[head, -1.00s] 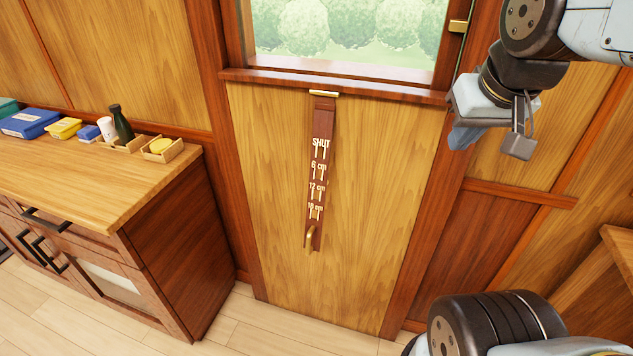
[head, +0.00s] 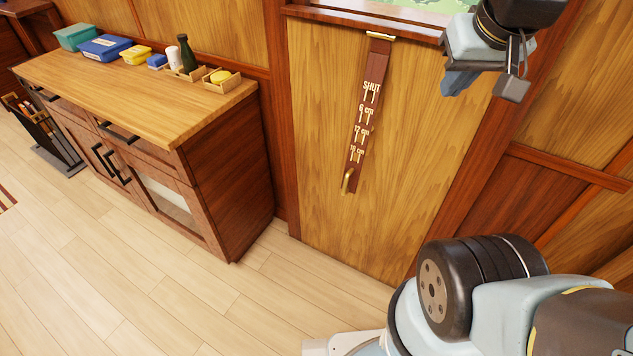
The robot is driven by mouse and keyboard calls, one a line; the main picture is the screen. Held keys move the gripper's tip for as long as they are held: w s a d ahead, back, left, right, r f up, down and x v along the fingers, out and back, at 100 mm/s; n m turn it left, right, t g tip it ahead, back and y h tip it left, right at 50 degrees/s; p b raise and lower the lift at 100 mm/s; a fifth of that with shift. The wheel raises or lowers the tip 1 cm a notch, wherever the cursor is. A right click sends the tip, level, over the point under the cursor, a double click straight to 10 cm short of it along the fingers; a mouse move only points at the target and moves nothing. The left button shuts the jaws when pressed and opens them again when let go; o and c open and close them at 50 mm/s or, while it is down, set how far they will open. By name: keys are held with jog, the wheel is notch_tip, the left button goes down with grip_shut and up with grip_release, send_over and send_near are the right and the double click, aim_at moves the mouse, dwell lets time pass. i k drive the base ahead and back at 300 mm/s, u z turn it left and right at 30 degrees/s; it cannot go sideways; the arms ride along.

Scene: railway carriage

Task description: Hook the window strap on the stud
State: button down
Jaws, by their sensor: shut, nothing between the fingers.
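The window strap (head: 369,75) is a dark reddish-brown band hanging down the light wood panel below the window. It carries marks reading SHUT, 6 cm, 12 cm and a lowest one that looks like 18 cm. A brass clip (head: 380,36) shows at its top by the sill. A curved brass piece (head: 347,181) shows at its lower end. I cannot tell which part is the stud. My gripper (head: 478,84) is at the upper right, in front of the panel, well apart from the strap. It is shut and empty.
A wooden cabinet (head: 120,88) stands to the left, with boxes, a dark green bottle (head: 187,53) and small trays (head: 222,80) on top. The window sill (head: 330,15) runs above the panel. Pale floor (head: 150,270) is clear in front. A rack (head: 40,130) stands at the far left.

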aim_at(377, 65)
jog(key=u, duration=0.15)
jog(key=k, duration=1.2)
jog(key=z, duration=0.65)
jog(key=i, duration=1)
jog(key=u, duration=0.1)
